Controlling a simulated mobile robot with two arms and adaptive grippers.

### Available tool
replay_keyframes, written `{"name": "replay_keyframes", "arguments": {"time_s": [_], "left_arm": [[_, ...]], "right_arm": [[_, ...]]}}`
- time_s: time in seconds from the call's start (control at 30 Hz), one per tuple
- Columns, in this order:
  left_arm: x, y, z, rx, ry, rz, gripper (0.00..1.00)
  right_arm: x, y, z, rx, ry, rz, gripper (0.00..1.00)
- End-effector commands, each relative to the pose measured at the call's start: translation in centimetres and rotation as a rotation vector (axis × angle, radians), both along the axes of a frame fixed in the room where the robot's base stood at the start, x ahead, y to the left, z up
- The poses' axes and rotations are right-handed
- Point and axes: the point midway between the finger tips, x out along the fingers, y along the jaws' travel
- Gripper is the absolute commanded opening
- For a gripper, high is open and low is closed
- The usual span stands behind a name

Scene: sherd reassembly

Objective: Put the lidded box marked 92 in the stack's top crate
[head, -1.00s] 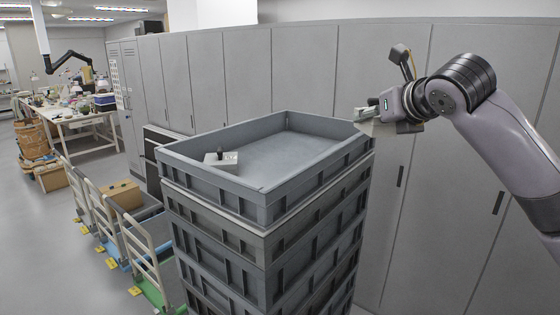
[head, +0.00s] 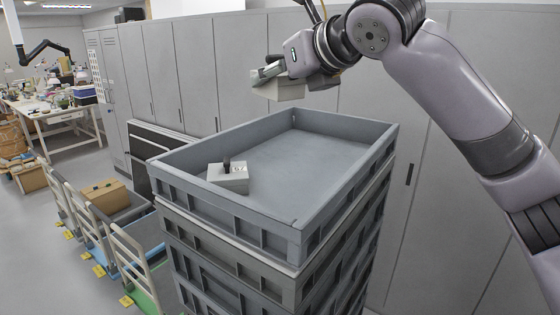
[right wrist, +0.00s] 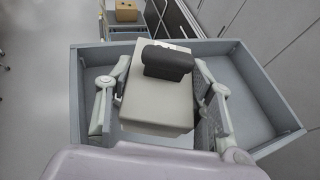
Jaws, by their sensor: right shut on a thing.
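My right gripper (head: 268,72) is shut on a pale grey lidded box (head: 282,90) and holds it in the air above the far side of the stack's top crate (head: 225,213). In the right wrist view this held box (right wrist: 152,103) sits between the two fingers, with a black knob on its lid. I cannot read a number on it. The top crate is open, grey and shallow. A second pale grey lidded box (head: 230,180) with a black knob and a small marking stands inside it at the near left. My left gripper is not in view.
The crate's middle and right floor is clear. More grey crates (head: 225,262) are stacked below. Grey lockers (head: 185,75) stand close behind. Trolleys, one with a cardboard box (head: 107,196), stand at the left, with a cluttered workbench (head: 50,112) beyond.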

Motion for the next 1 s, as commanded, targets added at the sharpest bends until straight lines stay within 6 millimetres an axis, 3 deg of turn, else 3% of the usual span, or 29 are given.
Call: {"name": "replay_keyframes", "arguments": {"time_s": [0.1,0.27,0.4,0.63,0.83,1.0], "left_arm": [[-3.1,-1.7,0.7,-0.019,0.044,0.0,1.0],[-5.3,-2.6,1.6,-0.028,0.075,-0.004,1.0],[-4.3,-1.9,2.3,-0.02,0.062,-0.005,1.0],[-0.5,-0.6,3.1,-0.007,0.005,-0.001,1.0],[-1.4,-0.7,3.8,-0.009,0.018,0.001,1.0],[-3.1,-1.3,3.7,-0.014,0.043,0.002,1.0]], "right_arm": [[0.1,0.0,-3.4,-0.003,0.005,0.001,0.18],[0.0,0.0,-7.7,-0.003,0.006,0.001,0.18],[-0.1,0.0,-10.6,-0.001,0.004,0.001,0.18],[0.0,0.0,-12.8,-0.001,0.001,0.0,0.18],[0.0,0.0,-15.6,0.0,0.004,0.0,0.18],[0.0,0.0,-16.3,0.0,0.0,-0.001,0.18]]}}
